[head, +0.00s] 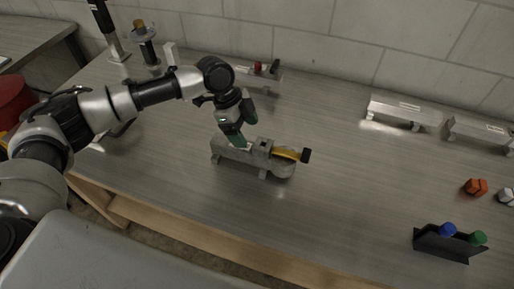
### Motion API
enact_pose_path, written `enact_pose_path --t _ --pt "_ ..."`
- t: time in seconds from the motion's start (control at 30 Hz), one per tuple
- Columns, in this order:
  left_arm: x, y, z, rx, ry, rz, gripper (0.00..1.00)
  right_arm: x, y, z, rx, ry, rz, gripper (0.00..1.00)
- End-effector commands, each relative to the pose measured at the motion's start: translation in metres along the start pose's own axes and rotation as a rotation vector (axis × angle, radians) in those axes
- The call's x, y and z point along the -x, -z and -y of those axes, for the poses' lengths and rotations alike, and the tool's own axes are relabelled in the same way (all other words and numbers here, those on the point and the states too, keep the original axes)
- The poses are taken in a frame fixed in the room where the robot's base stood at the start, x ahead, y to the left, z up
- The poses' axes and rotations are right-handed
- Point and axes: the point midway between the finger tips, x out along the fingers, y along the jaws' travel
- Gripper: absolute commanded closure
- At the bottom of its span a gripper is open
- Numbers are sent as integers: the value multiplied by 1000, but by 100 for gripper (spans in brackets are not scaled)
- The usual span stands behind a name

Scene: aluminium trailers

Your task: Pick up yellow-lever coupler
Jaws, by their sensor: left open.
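The yellow-lever coupler (284,167) lies on the grey worktable (345,190) near the middle of the head view. It is a grey metal piece with a yellow lever (286,153) that ends in a black tip at its right. My left gripper (240,146) points down at the coupler's left-middle part, and its fingertips are at or just above the metal. The gripper is open. Its fingers hide part of the coupler, and I cannot tell whether they touch it. My right gripper does not show.
A similar coupler with a red part (259,68) stands behind my left gripper. Two silver brackets (404,111) (480,131) stand at the back right. The table's middle right is clear.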

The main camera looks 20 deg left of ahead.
Motion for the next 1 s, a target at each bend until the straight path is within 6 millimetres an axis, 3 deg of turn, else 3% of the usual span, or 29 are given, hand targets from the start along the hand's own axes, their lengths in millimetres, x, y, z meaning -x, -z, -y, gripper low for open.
enact_pose_path --t 0.3,0.6,0.87,1.0 --pt "-30 1 0 1 0 1 23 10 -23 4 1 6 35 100" --pt "-71 1 -2 2 1 1 23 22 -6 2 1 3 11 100" --pt "-76 0 -2 2 3 1 23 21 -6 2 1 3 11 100" --pt "-76 0 -2 2 3 1 42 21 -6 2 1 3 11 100"
